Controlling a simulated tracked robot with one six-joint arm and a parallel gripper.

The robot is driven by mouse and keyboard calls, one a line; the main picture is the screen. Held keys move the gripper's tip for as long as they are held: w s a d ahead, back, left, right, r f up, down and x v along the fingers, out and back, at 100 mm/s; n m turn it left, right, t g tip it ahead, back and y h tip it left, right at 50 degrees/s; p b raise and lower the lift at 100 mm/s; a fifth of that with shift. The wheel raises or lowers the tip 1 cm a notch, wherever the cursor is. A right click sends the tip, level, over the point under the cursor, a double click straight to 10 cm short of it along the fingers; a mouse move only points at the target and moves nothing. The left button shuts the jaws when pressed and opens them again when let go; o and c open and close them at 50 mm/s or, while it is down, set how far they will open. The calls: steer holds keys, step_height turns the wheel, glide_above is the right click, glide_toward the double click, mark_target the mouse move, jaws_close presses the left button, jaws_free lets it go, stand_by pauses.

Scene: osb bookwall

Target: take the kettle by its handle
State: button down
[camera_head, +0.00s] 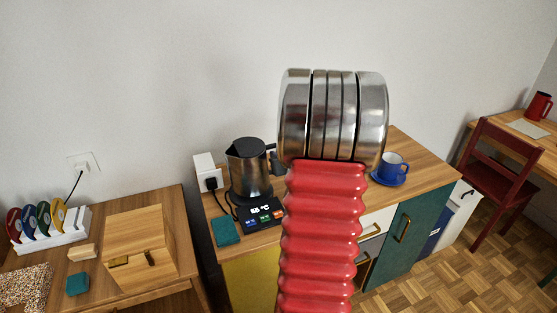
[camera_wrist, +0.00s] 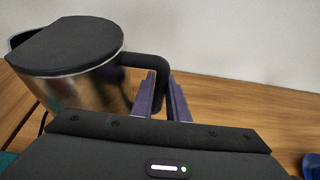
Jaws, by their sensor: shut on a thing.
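The kettle (camera_head: 248,168) is a steel jug with a black lid, standing upright on its black base with a lit display (camera_head: 262,217) on the wooden counter. In the wrist view the kettle (camera_wrist: 85,85) fills the left side, with its black handle (camera_wrist: 148,62) looping out to the right. My gripper (camera_wrist: 166,92) has its two purple fingers at the handle's drooping outer end, one on each side, and is shut on it. In the head view my red arm and its steel joint hide the gripper and most of the handle.
A blue cup on a saucer (camera_head: 390,170) stands on the counter to the right. A white socket box (camera_head: 207,173) with a black plug and cable is left of the kettle, with a teal block (camera_head: 225,231) in front. A wooden box (camera_head: 140,245) sits on the left table.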

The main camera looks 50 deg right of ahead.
step_height(320, 180, up, 16)
steer(key=shift+f, duration=0.25)
stand_by(1.0)
steer(key=shift+w+r, duration=0.1)
stand_by(0.8)
